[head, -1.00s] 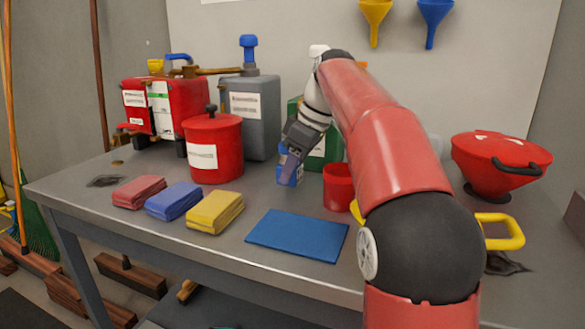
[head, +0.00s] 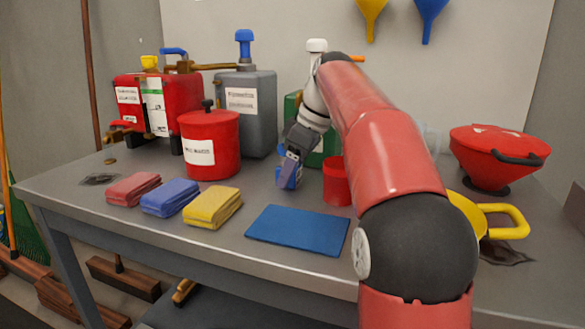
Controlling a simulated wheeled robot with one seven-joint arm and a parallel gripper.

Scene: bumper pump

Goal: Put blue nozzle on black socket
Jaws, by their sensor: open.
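My gripper (head: 291,172) points down over the back middle of the table, its jaws open. A small blue object (head: 287,180) shows right at its fingertips, partly hidden by them; I cannot tell its full shape or whether the fingers touch it. A blue pump top (head: 244,42) stands upright on the grey jug (head: 246,115). Another blue piece (head: 173,51) sits above the red can (head: 156,112) at the back left. I cannot make out for sure which piece is the blue nozzle, nor any black socket.
A red lidded pot (head: 210,140) stands left of my gripper, and a red cup (head: 337,182) to its right. Behind is a green jug (head: 327,150), partly hidden by my arm. Folded cloths (head: 170,198) and a blue mat (head: 297,231) lie in front.

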